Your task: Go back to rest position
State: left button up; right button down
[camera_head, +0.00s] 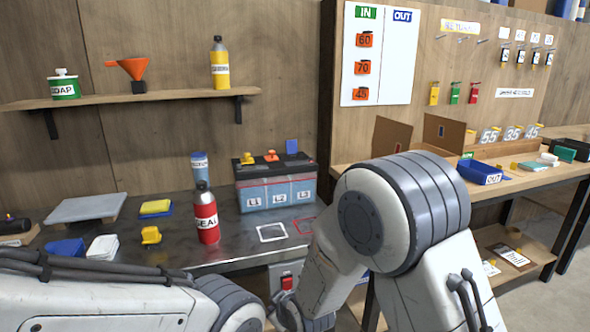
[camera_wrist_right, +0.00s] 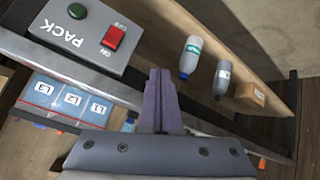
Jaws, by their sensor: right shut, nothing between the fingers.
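My right arm crosses the right half of the head view, its big joint in front of the workbench (camera_head: 130,225) and its forearm running down and left. My right gripper shows in the right wrist view (camera_wrist_right: 160,85), with its fingers together and nothing between them. It is in front of the control panel (camera_wrist_right: 85,28), which has a red switch (camera_wrist_right: 114,37) and a green button (camera_wrist_right: 77,11). No contact with the panel shows. My left arm lies along the bottom left of the head view; its gripper is out of frame.
On the bench stand a red bottle (camera_head: 207,222), a battery (camera_head: 275,185) and a yellow clip (camera_head: 151,235). A second table to the right holds a blue bin (camera_head: 480,170). In the right wrist view, bottles (camera_wrist_right: 191,55) and a small box (camera_wrist_right: 250,94) sit on a lower shelf.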

jog(key=s+d+r+m+g+h, duration=0.1)
jog(key=s+d+r+g, duration=0.2)
jog(key=s, duration=0.7)
jog(key=s+d+r+m+g+h, duration=0.1)
jog(key=s+d+r+g, duration=0.2)
jog(key=s, duration=0.6)
jog(key=s+d+r+m+g+h, duration=0.1)
jog(key=s+d+r+g, duration=0.2)
jog(key=s, duration=0.7)
notch_tip(320, 180, up, 18)
jog(key=p, duration=1.6)
jog(key=shift+d+f+t+p, duration=0.15)
jog(key=shift+d+t+p, duration=0.15)
jog(key=shift+t, duration=0.1)
